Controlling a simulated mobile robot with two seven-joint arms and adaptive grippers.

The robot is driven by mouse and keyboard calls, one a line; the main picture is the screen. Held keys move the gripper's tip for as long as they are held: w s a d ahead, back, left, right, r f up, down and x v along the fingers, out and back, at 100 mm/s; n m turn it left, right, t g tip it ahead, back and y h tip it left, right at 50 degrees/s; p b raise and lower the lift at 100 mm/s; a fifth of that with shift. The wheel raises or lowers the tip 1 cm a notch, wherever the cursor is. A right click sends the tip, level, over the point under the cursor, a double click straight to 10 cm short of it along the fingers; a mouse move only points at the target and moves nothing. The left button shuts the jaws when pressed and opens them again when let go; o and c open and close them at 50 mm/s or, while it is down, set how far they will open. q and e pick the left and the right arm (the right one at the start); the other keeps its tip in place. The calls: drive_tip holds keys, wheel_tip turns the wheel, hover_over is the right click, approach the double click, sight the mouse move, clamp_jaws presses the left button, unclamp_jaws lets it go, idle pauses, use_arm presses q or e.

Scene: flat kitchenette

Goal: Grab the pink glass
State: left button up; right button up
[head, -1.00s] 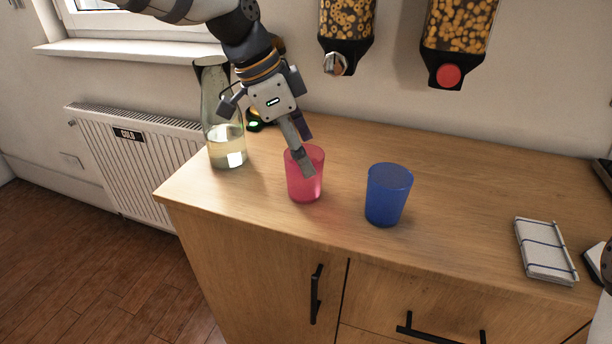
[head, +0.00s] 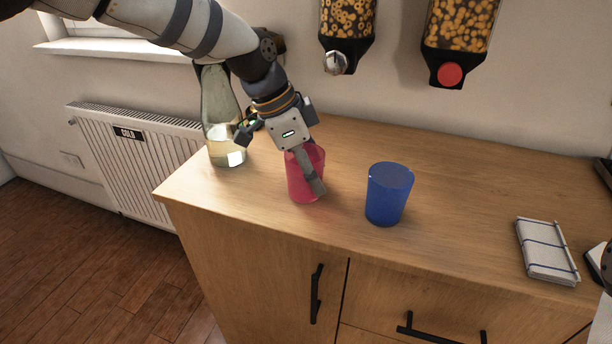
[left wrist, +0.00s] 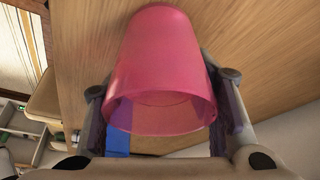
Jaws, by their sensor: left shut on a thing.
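The pink glass (head: 298,182) stands upright on the wooden counter, left of the blue glass (head: 388,194). My left gripper (head: 312,178) is lowered over it and shut on it, with one finger in front of the glass in the head view. The far finger is hidden behind the glass there. In the left wrist view the pink glass (left wrist: 160,65) sits between the two fingers (left wrist: 165,115), one along each side.
A glass carafe (head: 222,125) with pale liquid stands close left of my left gripper. Two dispensers (head: 347,30) hang on the wall behind. The counter (head: 450,215) is clear between the blue glass and the pad.

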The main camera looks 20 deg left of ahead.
sight(313, 155)
use_arm(q)
drive_tip(key=shift+r, duration=0.1)
drive_tip(key=shift+r, duration=0.45)
wheel_tip(313, 155, up, 2)
drive_tip(key=shift+r, duration=0.1)
drive_tip(key=s+a+r+p, duration=0.2)
drive_tip(key=s+a+r, duration=0.2)
drive_tip(key=s+r, duration=0.5)
drive_tip(key=shift+s+r, duration=0.35)
drive_tip(key=shift+s, duration=1.8)
use_arm(e)
drive_tip(key=shift+t, duration=0.7)
drive_tip(key=shift+w+r, duration=1.5)
drive_tip(key=shift+w, duration=0.1)
use_arm(q)
drive_tip(key=shift+a, duration=0.15)
drive_tip(key=shift+a, duration=0.1)
use_arm(e)
drive_tip(key=shift+a, duration=0.1)
